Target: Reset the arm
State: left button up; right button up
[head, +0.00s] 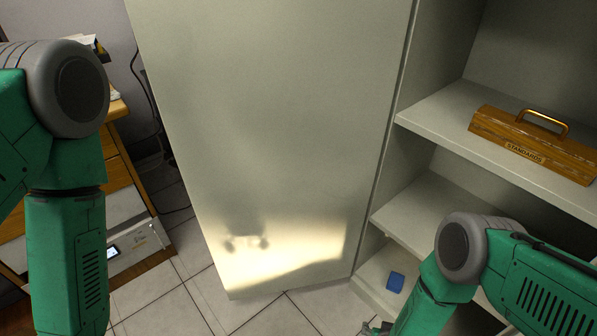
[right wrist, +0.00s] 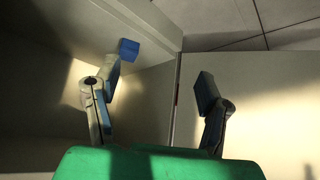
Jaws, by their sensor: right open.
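My right arm comes in from the right in the head view, and a small part of my right gripper (head: 375,328) shows at the bottom edge. In the right wrist view my right gripper (right wrist: 160,82) is open, its two fingers wide apart with nothing between them. A small blue block (head: 396,282) lies on the lowest shelf of the cabinet. It also shows in the right wrist view (right wrist: 129,49), just past the tip of the left-hand finger; I cannot tell whether they touch. My left arm hangs down at the left, its gripper out of frame.
A pale cabinet has a large flat panel (head: 270,130) and open shelves (head: 450,120) at right. A wooden box marked STANDARDS (head: 530,145) with a handle stands on the upper shelf. A wooden desk (head: 125,190) is at left. Tiled floor (head: 170,305) shows below.

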jog(key=s+d+r+n+g+p, duration=0.1)
jog(key=s+r+g+p, duration=0.1)
jog(key=s+r, duration=0.4)
jog(key=s+d+r+n+g+y+p, duration=0.1)
jog(key=s+r, duration=0.5)
jog(key=r, duration=0.8)
jog(key=s+d+r+n+g+p, duration=0.1)
jog(key=s+d+r+g+p, duration=0.2)
jog(key=s+r, duration=0.3)
notch_tip(320, 180, up, 4)
jog(key=shift+s+d+r+n+y+p, duration=0.1)
jog(key=shift+s+d+n+y+p, duration=0.05)
jog(key=shift+s+n+y+p, duration=0.2)
